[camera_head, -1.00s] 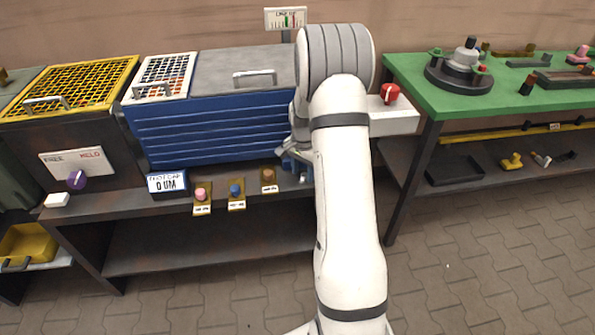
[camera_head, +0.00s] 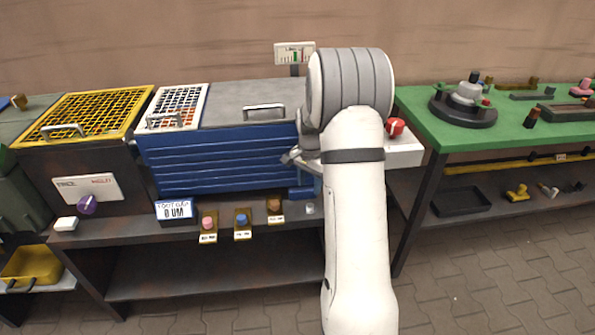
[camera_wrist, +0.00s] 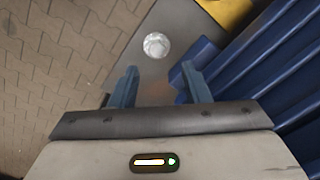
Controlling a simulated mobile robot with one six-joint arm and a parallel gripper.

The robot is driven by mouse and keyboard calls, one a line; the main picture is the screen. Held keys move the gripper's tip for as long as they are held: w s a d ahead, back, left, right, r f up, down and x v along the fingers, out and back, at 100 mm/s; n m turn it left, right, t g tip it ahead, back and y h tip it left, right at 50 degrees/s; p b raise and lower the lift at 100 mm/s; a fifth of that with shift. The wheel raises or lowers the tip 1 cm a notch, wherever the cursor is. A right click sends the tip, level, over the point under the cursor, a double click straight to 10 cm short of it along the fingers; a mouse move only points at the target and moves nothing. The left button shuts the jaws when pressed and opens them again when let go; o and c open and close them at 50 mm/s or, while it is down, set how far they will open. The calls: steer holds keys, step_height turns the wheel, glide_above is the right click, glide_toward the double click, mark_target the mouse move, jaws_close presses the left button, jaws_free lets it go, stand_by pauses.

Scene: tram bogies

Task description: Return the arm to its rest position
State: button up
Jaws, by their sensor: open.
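My white arm (camera_head: 356,215) reaches forward in the head view, its grey-banded joint (camera_head: 350,88) in front of the bench. My gripper (camera_head: 302,160) is partly hidden behind the arm, close to the front of the blue ribbed cabinet (camera_head: 215,160). In the wrist view my gripper (camera_wrist: 160,80) has its two blue fingers apart with nothing between them. A round silvery knob or disc (camera_wrist: 156,45) lies on the grey bench surface beyond the fingertips. The blue ribbed side (camera_wrist: 245,65) is close to the right finger.
Three small button blocks (camera_head: 242,222) and a display (camera_head: 174,209) line the bench edge (camera_head: 120,236). A red knob (camera_head: 395,127) sits on a white box right of the arm. A green table (camera_head: 430,125) with parts stands at right. Paved floor (camera_head: 480,280) is open in front.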

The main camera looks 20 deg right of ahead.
steer(key=s+a+r+n+t+p, duration=0.1)
steer(key=s+a+r+n+p, duration=0.35)
steer(key=r, duration=0.55)
steer(key=s+a+r+n+p, duration=0.2)
steer(key=s+a+r+p, duration=0.2)
steer(key=s+a+r, duration=0.45)
steer(key=s+a+r+n+p, duration=0.2)
steer(key=s+r+n+p, duration=0.1)
steer(key=s+r, duration=0.2)
steer(key=s+a+r+n+t+p, duration=0.1)
steer(key=s+a+r+n+p, duration=0.1)
steer(key=s+r, duration=0.3)
steer(key=s+n+p, duration=0.1)
steer(key=s, duration=0.3)
steer(key=shift+a+r+t, duration=0.25)
steer(key=shift+t, duration=0.05)
stand_by(0.5)
